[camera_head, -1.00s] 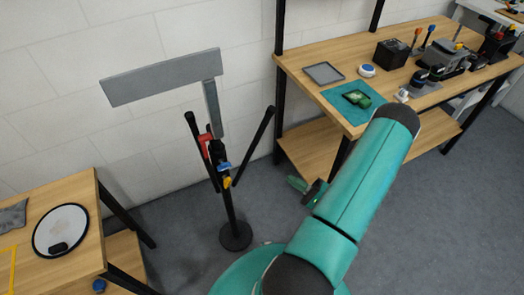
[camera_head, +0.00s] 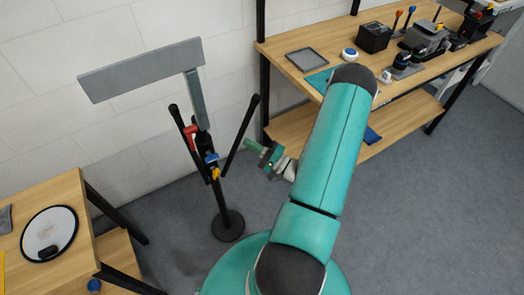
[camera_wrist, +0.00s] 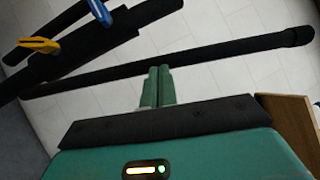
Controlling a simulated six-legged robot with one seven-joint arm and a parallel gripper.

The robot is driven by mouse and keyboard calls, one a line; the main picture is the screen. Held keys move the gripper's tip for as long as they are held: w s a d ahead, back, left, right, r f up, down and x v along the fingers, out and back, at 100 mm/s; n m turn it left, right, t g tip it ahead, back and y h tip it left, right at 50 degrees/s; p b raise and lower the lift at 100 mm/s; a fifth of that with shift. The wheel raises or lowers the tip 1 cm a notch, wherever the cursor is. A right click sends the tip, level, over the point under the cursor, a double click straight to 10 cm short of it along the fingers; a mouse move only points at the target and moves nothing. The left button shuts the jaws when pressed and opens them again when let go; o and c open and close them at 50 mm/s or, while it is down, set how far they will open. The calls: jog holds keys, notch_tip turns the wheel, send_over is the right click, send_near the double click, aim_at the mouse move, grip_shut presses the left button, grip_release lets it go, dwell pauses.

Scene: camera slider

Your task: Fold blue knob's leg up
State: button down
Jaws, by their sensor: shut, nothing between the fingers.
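The stand (camera_head: 228,222) is a black upright post on a round base with a grey plate (camera_head: 140,72) at its top. A blue knob (camera_head: 211,158) sits on its middle, with a red knob (camera_head: 190,137) above and a yellow knob (camera_head: 215,173) below. Two black legs slant up from there, the left leg (camera_head: 187,140) and the right leg (camera_head: 241,130). My gripper (camera_head: 250,144) is just right of the right leg. In the wrist view my shut, empty fingers (camera_wrist: 158,70) point at a long black leg (camera_wrist: 215,57); touching is unclear. The blue knob (camera_wrist: 99,12) is upper left.
A wooden workbench (camera_head: 285,45) with a tray and tools stands at the right behind my arm. A low wooden table (camera_head: 75,200) with a round white disc (camera_head: 48,233) is at the left. Grey floor (camera_head: 400,200) is open at lower right.

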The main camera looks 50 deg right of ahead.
jog(key=shift+w+r, duration=0.1)
jog(key=shift+w, duration=0.15)
jog(key=w+a+r+n+g, duration=0.1)
jog(key=w+a+r+g, duration=0.1)
jog(key=w+a, duration=0.2)
jog(key=shift+w+a+n+g, duration=0.2)
jog(key=shift+w+n+g, duration=0.1)
jog(key=shift+n, duration=0.1)
jog(key=shift+s+r, duration=0.1)
